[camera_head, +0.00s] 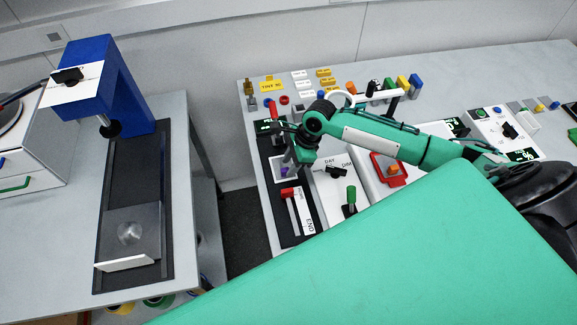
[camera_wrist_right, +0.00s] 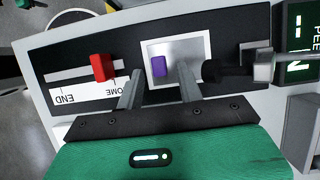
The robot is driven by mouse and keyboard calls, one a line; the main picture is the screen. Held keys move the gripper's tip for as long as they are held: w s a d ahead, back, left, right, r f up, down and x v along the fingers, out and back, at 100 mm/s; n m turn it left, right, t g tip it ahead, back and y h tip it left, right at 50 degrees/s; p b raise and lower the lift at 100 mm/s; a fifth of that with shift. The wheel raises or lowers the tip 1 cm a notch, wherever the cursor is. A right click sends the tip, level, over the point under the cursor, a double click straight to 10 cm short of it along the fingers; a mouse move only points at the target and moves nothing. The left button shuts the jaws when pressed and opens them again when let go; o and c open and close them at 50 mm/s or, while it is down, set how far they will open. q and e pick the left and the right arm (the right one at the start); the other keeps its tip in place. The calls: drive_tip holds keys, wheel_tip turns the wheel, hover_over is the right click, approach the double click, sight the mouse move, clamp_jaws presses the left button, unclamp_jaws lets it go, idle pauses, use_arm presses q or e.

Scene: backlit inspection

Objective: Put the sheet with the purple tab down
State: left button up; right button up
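A small purple tab (camera_head: 284,171) stands on a pale square sheet or plate set in a black panel left of centre in the head view. In the right wrist view the purple tab (camera_wrist_right: 158,66) shows in front of the bright square (camera_wrist_right: 190,48). My right gripper (camera_head: 290,160) is over this square. Its two fingers (camera_wrist_right: 158,74) are apart, one on each side of the tab, with gaps visible. I cannot tell how far above the tab they are. The gripper partly hides the square in the head view. My left gripper is not in view.
A red slider (camera_head: 287,192) on its END–HOME track is near the square. A white box with a black knob (camera_head: 337,172), a green lever (camera_head: 351,196) and a red-framed button (camera_head: 389,170) stand to the right. A blue stand (camera_head: 118,85) is on the left table, across a gap.

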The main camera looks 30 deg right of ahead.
drive_tip(key=b+v, duration=0.1)
drive_tip(key=v, duration=0.9)
drive_tip(key=shift+d+r+b, duration=0.15)
drive_tip(key=shift+r+b, duration=0.05)
drive_tip(key=shift+b, duration=0.1)
drive_tip(key=shift+s, duration=0.1)
